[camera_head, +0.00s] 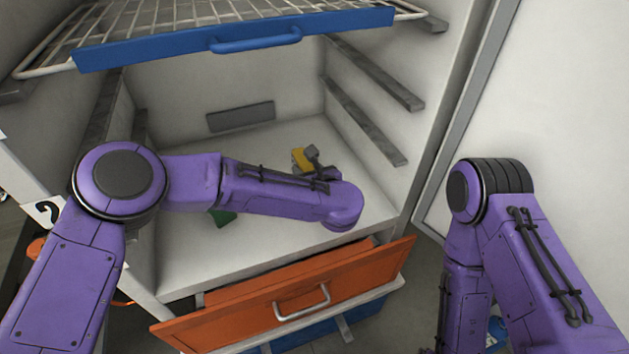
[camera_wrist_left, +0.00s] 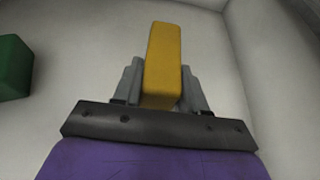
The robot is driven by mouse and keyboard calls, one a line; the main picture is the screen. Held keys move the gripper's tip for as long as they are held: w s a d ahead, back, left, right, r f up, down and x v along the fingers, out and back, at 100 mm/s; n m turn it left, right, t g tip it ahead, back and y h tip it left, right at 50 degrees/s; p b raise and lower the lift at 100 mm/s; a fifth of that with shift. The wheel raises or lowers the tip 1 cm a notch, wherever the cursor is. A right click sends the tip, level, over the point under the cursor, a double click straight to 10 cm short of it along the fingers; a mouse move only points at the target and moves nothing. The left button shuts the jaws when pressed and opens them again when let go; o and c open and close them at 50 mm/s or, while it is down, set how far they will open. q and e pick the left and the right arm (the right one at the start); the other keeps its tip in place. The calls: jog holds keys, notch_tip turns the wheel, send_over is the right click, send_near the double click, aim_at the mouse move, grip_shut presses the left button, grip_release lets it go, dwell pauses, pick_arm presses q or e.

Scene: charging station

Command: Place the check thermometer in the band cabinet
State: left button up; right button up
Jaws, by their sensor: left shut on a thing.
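The check thermometer appears to be the yellow block (camera_wrist_left: 163,60) between the fingers of my left gripper (camera_wrist_left: 158,85). My left gripper is shut on it, inside the open cabinet (camera_head: 230,175). In the head view the yellow block (camera_head: 302,159) shows just beyond my left wrist, above the cabinet's white floor, and my left gripper (camera_head: 314,160) is partly hidden by the arm. I cannot tell whether the block touches the floor. My right arm stands at the right, and its gripper is not in view.
A green block (camera_wrist_left: 14,68) sits on the cabinet floor, mostly behind my left arm in the head view. A wire shelf with a blue front (camera_head: 235,38) hangs above. An orange drawer (camera_head: 290,296) is partly out below. Rails (camera_head: 365,120) line the right wall.

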pick_arm(q)
jog(key=f, duration=0.2)
jog(key=f+b, duration=0.1)
jog(key=shift+w+f, duration=0.35)
jog(key=shift+f, duration=0.15)
jog(key=shift+c, duration=0.5)
jog(key=shift+s+r, duration=0.25)
jog(key=shift+r, duration=0.1)
jog(key=shift+f, duration=0.1)
jog(key=o, duration=0.8)
jog(key=shift+f, duration=0.15)
jog(key=o, duration=0.4)
jog(key=shift+w, duration=0.1)
pick_arm(e)
notch_tip(320, 180, down, 2)
jog(key=shift+f, duration=0.15)
